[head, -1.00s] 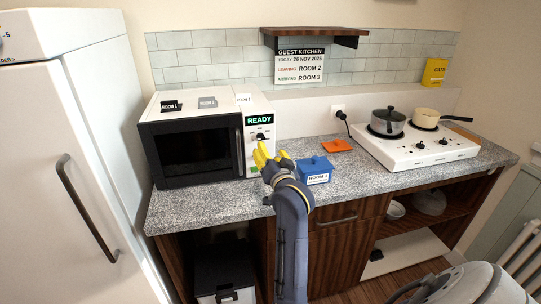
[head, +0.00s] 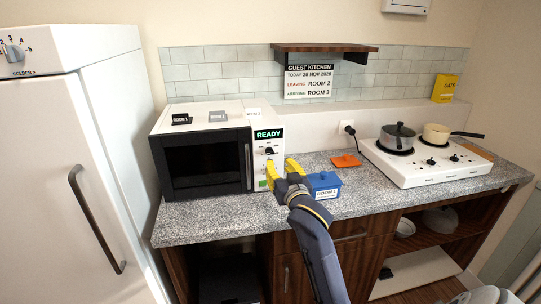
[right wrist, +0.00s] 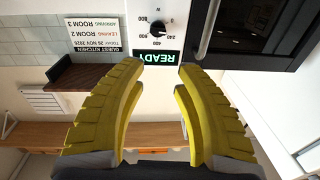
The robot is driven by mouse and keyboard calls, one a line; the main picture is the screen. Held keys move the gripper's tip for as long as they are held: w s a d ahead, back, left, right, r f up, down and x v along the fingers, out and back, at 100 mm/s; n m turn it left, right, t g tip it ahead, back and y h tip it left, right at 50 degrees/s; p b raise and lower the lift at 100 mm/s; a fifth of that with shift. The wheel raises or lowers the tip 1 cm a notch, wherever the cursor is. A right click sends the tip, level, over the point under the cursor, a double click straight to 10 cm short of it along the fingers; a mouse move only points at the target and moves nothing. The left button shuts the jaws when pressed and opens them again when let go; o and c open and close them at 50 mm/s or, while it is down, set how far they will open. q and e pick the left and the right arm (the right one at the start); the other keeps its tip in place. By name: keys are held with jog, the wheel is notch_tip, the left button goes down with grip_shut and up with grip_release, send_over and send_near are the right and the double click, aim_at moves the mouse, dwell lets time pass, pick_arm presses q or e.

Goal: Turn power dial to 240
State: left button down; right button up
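The white and black microwave (head: 205,160) stands on the counter, its green READY display lit. Its dark power dial (head: 268,151) sits on the panel below the display. In the right wrist view the picture is upside down, and the dial (right wrist: 157,28) shows near the top with 240 and 800 marks beside it. I cannot tell surely which mark it points to. My right gripper (head: 282,170) is in front of the panel, below the dial and apart from it. Its yellow fingers (right wrist: 161,68) are spread and empty. My left gripper is not in view.
A blue box labelled ROOM 2 (head: 324,186) sits just right of my right gripper. An orange item (head: 346,161) lies behind it. A white hob (head: 425,165) with two pans is farther right. The fridge (head: 65,170), with its own dial, stands left.

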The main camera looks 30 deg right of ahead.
aim_at(270, 154)
jog(key=s+a+f+n, duration=0.2)
jog(key=s+n, duration=0.2)
jog(key=n, duration=1.3)
jog(key=shift+g+h, duration=0.3)
jog(key=shift+h, duration=0.1)
jog(key=x, duration=1.7)
jog(key=shift+w+d, duration=0.2)
grip_shut()
